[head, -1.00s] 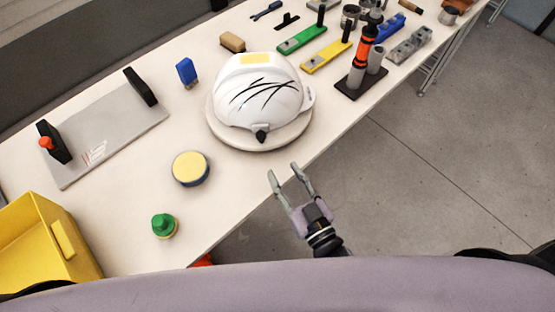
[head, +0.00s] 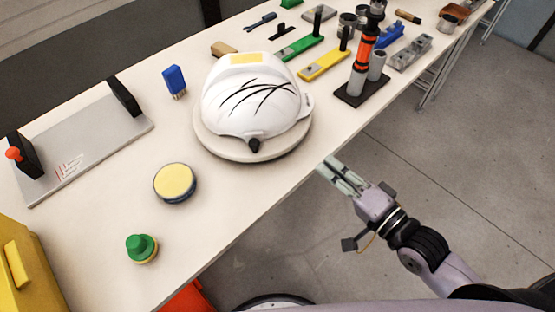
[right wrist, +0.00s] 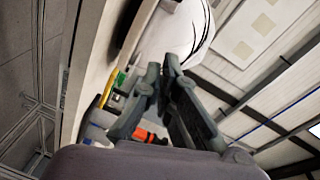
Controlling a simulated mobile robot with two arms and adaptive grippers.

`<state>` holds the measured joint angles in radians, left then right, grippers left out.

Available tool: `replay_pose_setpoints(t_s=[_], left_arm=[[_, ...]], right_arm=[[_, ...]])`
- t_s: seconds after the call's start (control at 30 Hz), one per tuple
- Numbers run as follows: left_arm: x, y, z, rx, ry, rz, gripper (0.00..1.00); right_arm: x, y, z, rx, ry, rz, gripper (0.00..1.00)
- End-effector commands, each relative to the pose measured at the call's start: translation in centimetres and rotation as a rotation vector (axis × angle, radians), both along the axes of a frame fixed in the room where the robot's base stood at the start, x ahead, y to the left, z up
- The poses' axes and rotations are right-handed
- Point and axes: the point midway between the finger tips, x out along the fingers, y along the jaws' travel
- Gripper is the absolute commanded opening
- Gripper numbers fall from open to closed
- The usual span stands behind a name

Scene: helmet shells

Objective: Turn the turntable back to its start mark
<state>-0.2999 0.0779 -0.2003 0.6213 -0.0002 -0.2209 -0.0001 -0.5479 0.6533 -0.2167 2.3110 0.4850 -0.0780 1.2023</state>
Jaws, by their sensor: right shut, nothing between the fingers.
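In the head view, a round pale turntable (head: 216,147) sits on the white table near its front edge. A white helmet shell (head: 262,103) with black curved lines and a yellow patch rests on it, a black knob at its front. I cannot make out a start mark. My right gripper (head: 328,168) is shut and empty, just off the table's front edge, to the lower right of the turntable and apart from it. In the right wrist view, the shut fingers (right wrist: 161,75) point towards part of the white shell (right wrist: 178,38). My left gripper is out of view.
A black stand with an orange-banded tool (head: 364,62) is right of the turntable. A round yellow-topped tin (head: 174,182), a green-capped jar (head: 141,247) and a blue brush (head: 175,80) lie left. A grey plate fixture (head: 95,148) and yellow bin (head: 30,275) are farther left.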

Motion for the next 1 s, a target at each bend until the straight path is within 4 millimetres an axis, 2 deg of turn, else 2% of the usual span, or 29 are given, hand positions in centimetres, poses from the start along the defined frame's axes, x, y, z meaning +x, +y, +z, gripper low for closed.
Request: replay_pose_setpoints(t_s=[0.03,0.27,0.43,0.77,1.0], left_arm=[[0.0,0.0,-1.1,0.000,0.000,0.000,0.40],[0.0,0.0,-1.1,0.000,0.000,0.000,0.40],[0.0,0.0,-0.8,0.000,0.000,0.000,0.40],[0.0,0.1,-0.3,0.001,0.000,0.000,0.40],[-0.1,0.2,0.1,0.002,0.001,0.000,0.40]], right_arm=[[-0.2,0.2,-0.3,0.051,0.045,0.025,0.00],[0.1,1.0,0.5,0.143,0.127,0.050,0.00],[2.1,2.4,0.4,0.143,0.124,0.050,0.00],[7.5,6.5,-0.4,0.140,0.123,0.050,0.00],[7.9,9.6,-1.0,0.140,0.127,0.049,0.00]])
